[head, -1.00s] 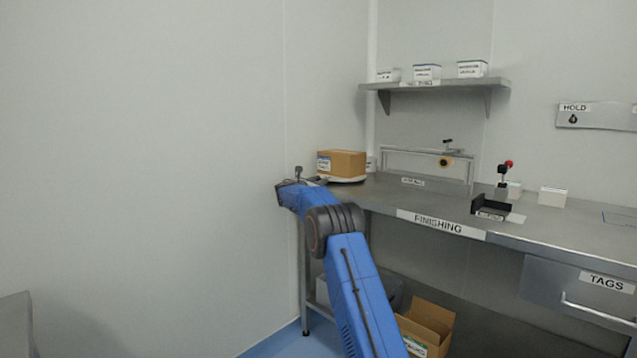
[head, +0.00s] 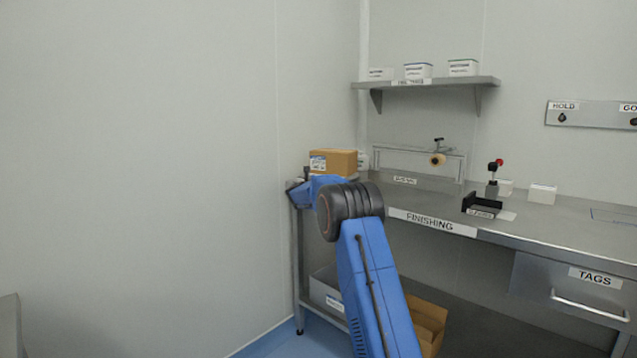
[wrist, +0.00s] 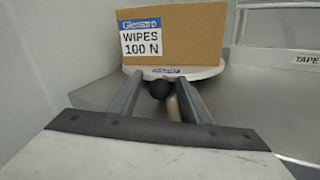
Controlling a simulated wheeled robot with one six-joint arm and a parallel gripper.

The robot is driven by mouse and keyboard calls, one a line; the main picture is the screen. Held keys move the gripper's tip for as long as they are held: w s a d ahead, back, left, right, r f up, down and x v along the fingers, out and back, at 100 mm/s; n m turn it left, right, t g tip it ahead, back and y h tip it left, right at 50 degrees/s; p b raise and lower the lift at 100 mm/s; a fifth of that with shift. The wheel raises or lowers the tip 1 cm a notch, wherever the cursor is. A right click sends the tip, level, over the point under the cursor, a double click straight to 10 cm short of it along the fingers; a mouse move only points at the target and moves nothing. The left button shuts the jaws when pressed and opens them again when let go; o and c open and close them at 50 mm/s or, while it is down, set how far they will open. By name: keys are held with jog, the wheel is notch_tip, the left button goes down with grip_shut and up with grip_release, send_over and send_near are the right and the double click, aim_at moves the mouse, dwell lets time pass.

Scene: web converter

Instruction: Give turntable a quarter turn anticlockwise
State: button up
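The turntable (wrist: 209,72) is a pale round disc in the wrist view, with a small blue-and-white label on its near edge. A brown carton (wrist: 195,35) labelled "WIPES 100 N" sits on it; the carton also shows in the head view (head: 338,162) at the bench's far left end. A dark round knob (wrist: 159,89) stands at the disc's near edge. My gripper (wrist: 160,79) is open, its two fingers reaching toward the disc on either side of the knob, with gaps visible. In the head view my blue arm hides the gripper and most of the turntable.
The steel bench (head: 410,200) runs right, with a tape holder (head: 437,160), a black fixture with a red-topped lever (head: 484,203) and a white block (head: 542,194). A shelf (head: 425,84) hangs above. The wall is close on the left. An open carton (head: 427,322) is below.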

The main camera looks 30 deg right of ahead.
jog(key=v, duration=1.7)
jog(key=shift+s, duration=0.2)
jog(key=shift+a, duration=0.15)
jog(key=shift+c, duration=0.4)
